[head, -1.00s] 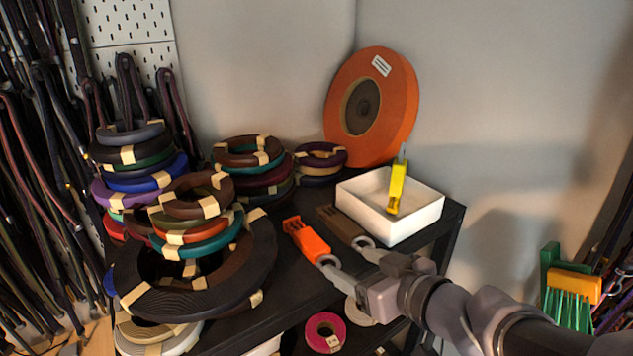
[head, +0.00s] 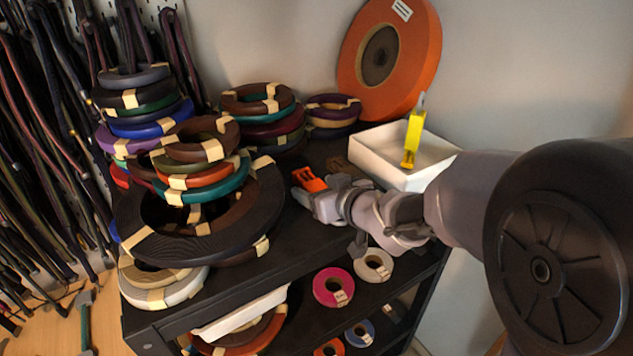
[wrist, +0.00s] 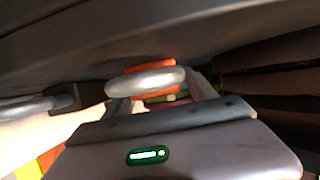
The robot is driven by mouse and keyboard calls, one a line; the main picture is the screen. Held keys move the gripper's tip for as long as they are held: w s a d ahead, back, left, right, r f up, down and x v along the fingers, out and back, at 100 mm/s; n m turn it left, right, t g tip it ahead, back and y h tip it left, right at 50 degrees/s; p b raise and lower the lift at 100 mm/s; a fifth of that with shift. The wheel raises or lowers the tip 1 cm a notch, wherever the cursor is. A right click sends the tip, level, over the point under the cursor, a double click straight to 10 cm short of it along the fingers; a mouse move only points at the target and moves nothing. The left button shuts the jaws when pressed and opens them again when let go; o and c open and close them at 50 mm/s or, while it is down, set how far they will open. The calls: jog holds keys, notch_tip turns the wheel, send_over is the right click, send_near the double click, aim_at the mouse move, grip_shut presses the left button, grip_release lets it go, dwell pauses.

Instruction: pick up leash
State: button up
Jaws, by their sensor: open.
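Several dark braided cords with looped ends, which look like leashes (head: 45,170), hang in a dense bunch on the wall at the left of the head view. I cannot tell which one is the task's leash. In the wrist view, an orange part (wrist: 150,67) shows, but the close surfaces are hard to make out.
Stacked taped coils (head: 190,165) crowd the cart's left side. A white tray (head: 375,163) with a yellow-handled tool (head: 413,135) and a large orange spool (head: 415,60) stand at the back right. Small rolls (head: 333,286) lie on the lower shelf.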

jog(key=shift+r, duration=0.1)
grip_shut()
